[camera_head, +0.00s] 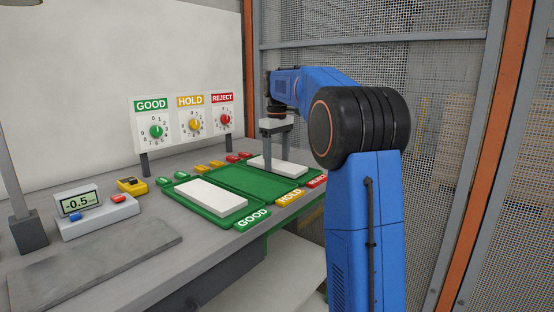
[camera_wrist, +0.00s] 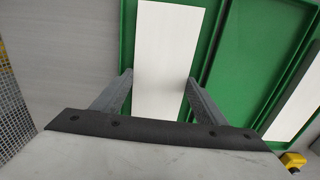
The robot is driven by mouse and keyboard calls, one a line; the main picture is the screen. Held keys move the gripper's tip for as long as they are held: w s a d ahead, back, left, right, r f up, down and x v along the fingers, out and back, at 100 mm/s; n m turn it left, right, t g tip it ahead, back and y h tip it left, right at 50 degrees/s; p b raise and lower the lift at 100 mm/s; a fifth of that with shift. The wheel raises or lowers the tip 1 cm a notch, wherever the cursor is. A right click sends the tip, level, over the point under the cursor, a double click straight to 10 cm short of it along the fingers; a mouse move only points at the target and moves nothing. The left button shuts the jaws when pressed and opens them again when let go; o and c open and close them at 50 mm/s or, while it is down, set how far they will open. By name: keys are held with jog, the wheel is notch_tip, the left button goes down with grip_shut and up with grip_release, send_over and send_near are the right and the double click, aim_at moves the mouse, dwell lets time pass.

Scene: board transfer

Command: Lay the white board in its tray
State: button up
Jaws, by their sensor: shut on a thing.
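A white board (camera_head: 290,169) is between the two fingers of my gripper (camera_head: 277,157), at the tray nearest the REJECT label. My gripper is shut on this board. In the wrist view the same board (camera_wrist: 166,45) runs lengthwise between the fingertips (camera_wrist: 160,78), with green tray showing along both sides. I cannot tell whether its underside touches the tray floor. The middle green tray (camera_head: 250,182), by the HOLD label, is empty. A second white board (camera_head: 212,198) lies in the green tray by the GOOD label; it also shows at the wrist view's right (camera_wrist: 300,100).
Labels GOOD (camera_head: 252,218), HOLD (camera_head: 289,198) and REJECT (camera_head: 317,180) mark the front edge. Three dial panels (camera_head: 190,123) stand behind the trays. A gauge with a display (camera_head: 95,215) and a yellow device (camera_head: 132,186) sit left. Mesh fencing (camera_head: 440,110) rises at the right.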

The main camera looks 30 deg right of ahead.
jog(key=shift+f, duration=0.25)
jog(key=o, duration=1.4)
notch_tip(320, 180, up, 17)
jog(key=shift+r, duration=0.2)
